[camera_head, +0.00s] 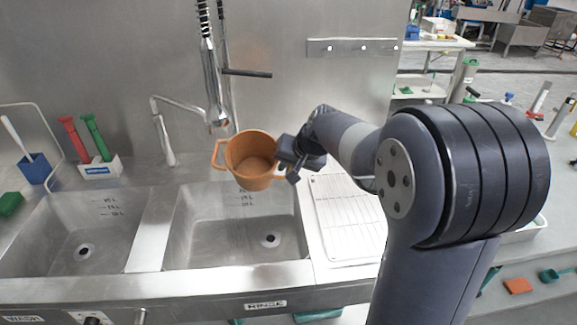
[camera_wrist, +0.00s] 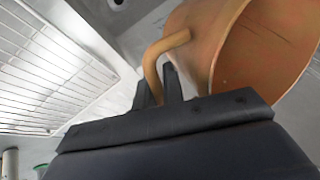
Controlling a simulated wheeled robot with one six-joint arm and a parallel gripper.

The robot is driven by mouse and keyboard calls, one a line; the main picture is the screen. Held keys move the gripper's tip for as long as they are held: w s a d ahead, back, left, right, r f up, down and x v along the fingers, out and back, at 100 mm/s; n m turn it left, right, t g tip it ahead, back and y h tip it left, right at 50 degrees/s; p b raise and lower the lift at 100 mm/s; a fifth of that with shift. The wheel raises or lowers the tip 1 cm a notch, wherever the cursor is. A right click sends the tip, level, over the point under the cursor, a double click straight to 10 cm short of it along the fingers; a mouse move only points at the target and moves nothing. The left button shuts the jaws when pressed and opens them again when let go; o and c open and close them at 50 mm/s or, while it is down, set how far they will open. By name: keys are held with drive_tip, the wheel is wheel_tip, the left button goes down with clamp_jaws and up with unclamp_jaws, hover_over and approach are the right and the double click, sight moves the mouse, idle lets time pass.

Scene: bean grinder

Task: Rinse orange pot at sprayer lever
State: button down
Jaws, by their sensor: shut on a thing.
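The orange pot (camera_head: 252,160) hangs in the air over the back of the right sink basin, its open mouth tilted toward the head camera. My gripper (camera_head: 291,160) is at the pot's right side and is shut on its right handle. In the wrist view, the fingers (camera_wrist: 160,88) close around the orange handle, with the pot (camera_wrist: 235,45) beyond them. The spray head (camera_head: 217,115) hangs from a spring hose just above and left of the pot's rim. A dark lever (camera_head: 247,73) sticks out to the right, higher up.
The right basin (camera_head: 235,235) below the pot is empty, as is the left basin (camera_head: 80,235). A curved tap (camera_head: 163,130) stands behind, between them. A wire drying rack (camera_head: 350,215) lies to the right. Red and green brushes (camera_head: 97,138) stand at left.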

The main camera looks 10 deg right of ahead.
drive_tip(key=shift+d, duration=0.1)
idle(0.3)
drive_tip(key=shift+w+d, duration=0.15)
drive_tip(key=shift+d, duration=0.35)
drive_tip(key=shift+a, duration=0.2)
drive_tip(key=shift+a, duration=0.4)
drive_tip(key=shift+s, duration=0.2)
drive_tip(key=s+d+b, duration=0.2)
drive_tip(key=s+b, duration=0.1)
drive_tip(key=s, duration=0.4)
drive_tip(key=shift+s, duration=0.3)
drive_tip(key=shift+r, duration=0.1)
idle(1.1)
